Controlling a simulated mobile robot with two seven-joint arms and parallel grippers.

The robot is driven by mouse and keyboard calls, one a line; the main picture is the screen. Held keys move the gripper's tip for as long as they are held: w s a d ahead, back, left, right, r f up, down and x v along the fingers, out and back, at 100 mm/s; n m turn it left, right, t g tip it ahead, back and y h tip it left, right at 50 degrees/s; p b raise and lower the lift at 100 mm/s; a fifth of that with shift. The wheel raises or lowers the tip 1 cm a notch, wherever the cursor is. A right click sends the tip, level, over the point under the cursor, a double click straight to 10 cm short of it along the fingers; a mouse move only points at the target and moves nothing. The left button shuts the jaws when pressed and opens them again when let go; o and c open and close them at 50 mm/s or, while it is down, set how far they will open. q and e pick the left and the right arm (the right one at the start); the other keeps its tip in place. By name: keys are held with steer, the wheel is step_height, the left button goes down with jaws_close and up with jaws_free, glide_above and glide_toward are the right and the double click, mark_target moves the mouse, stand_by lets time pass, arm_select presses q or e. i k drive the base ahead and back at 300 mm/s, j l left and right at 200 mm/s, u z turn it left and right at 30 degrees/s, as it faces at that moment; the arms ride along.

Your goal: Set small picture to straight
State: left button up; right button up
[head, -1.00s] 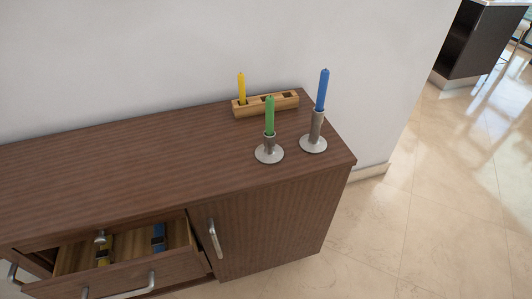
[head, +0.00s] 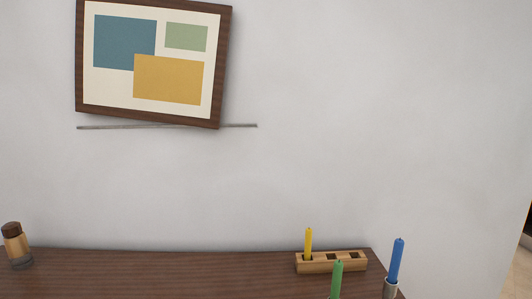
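One framed picture (head: 150,60) hangs on the wall at the upper left of the head view. It has a dark brown frame and a cream sheet with blue, green and yellow-orange rectangles. It is tilted, its right side lower than its left, and its top left is cut off by the view's edge. A thin grey rail (head: 235,126) runs nearly level along the wall at the picture's lower edge. Neither of my grippers is in view.
A brown wooden cabinet top (head: 170,275) spans the bottom. On it stand a small brown-capped jar (head: 17,247) at left, a wooden block holder (head: 350,262) with a yellow candle (head: 308,243), a green candle (head: 337,279) and a blue candle (head: 395,260). The wall between is bare.

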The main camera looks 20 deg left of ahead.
mark_target(161, 61)
steer(key=k+j, duration=0.1)
steer(key=j, duration=0.85)
steer(key=k+j, duration=0.1)
steer(key=j, duration=0.85)
steer(key=k+j+u, duration=0.1)
steer(key=j, duration=0.8)
steer(key=k+j, duration=0.1)
steer(key=j, duration=0.85)
